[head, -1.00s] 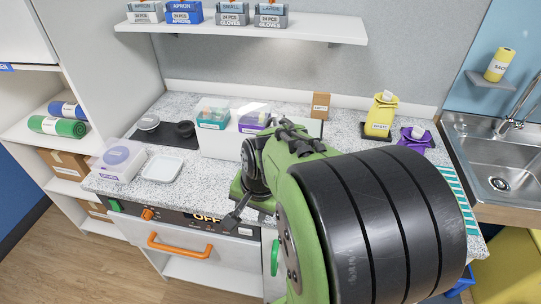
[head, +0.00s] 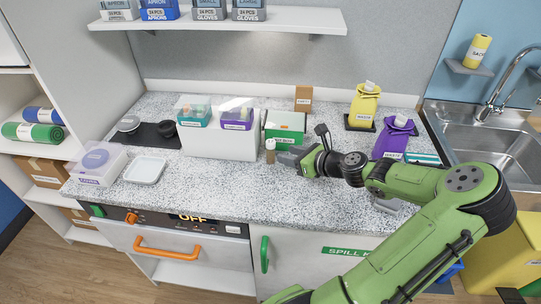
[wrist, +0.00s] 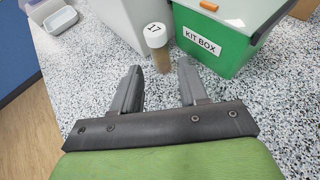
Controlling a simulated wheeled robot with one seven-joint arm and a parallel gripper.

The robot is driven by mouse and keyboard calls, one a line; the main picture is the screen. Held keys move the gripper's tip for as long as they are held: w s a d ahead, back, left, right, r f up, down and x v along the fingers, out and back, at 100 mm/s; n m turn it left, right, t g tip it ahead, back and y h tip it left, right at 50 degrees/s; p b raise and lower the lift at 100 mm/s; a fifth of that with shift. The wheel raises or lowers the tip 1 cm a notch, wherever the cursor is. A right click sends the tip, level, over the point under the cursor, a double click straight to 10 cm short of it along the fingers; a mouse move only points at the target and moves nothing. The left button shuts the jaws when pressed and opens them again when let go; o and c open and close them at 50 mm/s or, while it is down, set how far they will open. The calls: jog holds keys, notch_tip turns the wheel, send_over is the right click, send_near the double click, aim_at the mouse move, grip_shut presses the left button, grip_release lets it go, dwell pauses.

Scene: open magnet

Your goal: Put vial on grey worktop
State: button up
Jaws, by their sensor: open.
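The vial (wrist: 157,58) has a white cap marked 17 and a brownish body. It stands upright on the speckled grey worktop (wrist: 100,47). In the head view the vial (head: 270,152) stands between the white block and the green kit box, on the worktop (head: 240,190). My gripper (wrist: 159,72) is open and empty, its two fingers pointing at the vial, which shows just beyond and between the fingertips. In the head view my gripper (head: 282,157) is low over the worktop, just right of the vial.
The green kit box (wrist: 215,40) is close to the vial's right. A white block (head: 220,144) bearing two small tubs is on its left. Yellow (head: 363,104) and purple (head: 392,140) bottles stand at the right, by the sink (head: 480,145). The front worktop is mostly clear.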

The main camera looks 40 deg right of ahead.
aim_at(274, 152)
jog(key=b+x, duration=0.1)
jog(key=x, duration=0.3)
jog(key=b+x, duration=0.1)
jog(key=x, duration=0.4)
jog(key=shift+s+f, duration=0.15)
jog(key=shift+f, duration=0.05)
jog(key=shift+s+r, duration=0.1)
jog(key=shift+r, duration=0.05)
grip_shut()
notch_tip(274, 152, up, 18)
jog(key=p, duration=0.5)
jog(key=shift+p, duration=0.4)
